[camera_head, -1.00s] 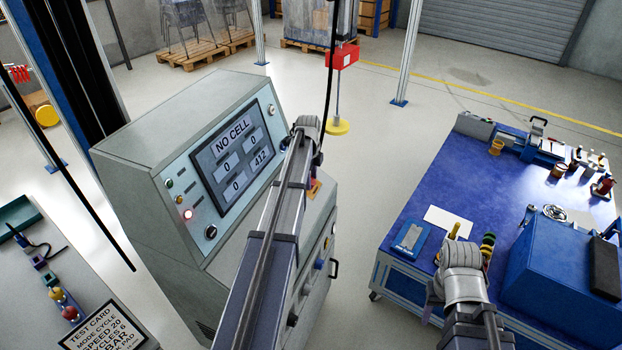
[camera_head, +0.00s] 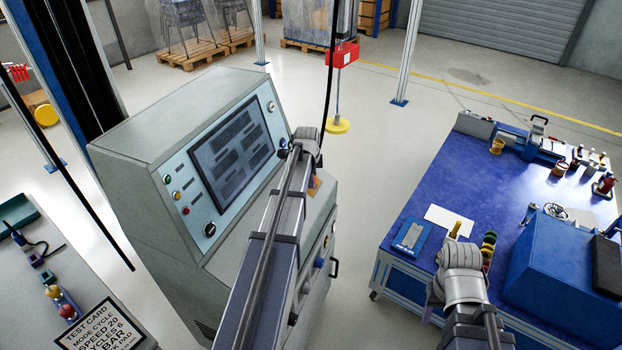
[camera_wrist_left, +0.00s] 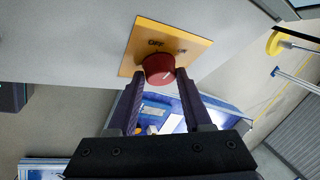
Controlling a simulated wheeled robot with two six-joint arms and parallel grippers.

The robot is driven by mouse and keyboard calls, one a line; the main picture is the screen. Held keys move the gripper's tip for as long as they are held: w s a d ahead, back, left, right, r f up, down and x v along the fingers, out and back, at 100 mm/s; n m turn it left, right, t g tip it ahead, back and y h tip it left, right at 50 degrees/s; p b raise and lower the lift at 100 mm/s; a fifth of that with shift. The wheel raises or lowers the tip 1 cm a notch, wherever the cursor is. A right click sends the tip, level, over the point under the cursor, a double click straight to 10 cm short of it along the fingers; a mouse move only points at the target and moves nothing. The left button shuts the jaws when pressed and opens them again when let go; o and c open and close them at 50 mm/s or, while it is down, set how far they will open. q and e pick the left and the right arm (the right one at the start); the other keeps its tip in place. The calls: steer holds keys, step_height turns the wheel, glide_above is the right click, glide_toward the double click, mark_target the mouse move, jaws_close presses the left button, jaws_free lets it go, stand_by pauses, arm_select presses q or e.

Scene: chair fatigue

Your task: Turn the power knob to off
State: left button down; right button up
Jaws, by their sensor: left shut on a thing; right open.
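The power knob (camera_wrist_left: 157,66) is a red round knob on a yellow-orange plate (camera_wrist_left: 185,45) in the left wrist view. The plate carries dark lettering that reads OFF above the knob. A pale mark shows on the knob's lower right. My left gripper (camera_wrist_left: 160,76) is shut on the knob, one finger on each side. In the head view, my left arm hides the knob, and only an edge of the plate (camera_head: 314,187) shows on the grey console (camera_head: 170,110). The console screen (camera_head: 232,152) is dark. My right gripper (camera_head: 462,258) is open over the blue workbench.
The blue workbench (camera_head: 420,195) on the right holds a blue box (camera_head: 560,270), a white sheet and small parts. A grey bench with a test card (camera_head: 98,325) stands at the lower left. Floor between console and workbench is clear. A black cable hangs behind my left arm.

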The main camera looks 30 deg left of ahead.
arm_select(q)
steer(key=n+y+b, duration=0.1)
steer(key=n, duration=0.1)
steer(key=n+t+b, duration=0.1)
steer(key=shift+s+d+f+n+y, duration=0.2)
steer(key=shift+n+y, duration=0.2)
steer(key=shift+n+t+y+b, duration=0.45)
steer(key=shift+n+t+y, duration=0.15)
steer(key=shift+n, duration=0.4)
steer(key=shift+r, duration=0.1)
steer(key=shift+c, duration=1.7)
jaws_free()
steer(key=shift+w, duration=0.1)
steer(key=p+v, duration=0.6)
steer(key=v, duration=0.1)
steer(key=shift+d+r, duration=0.25)
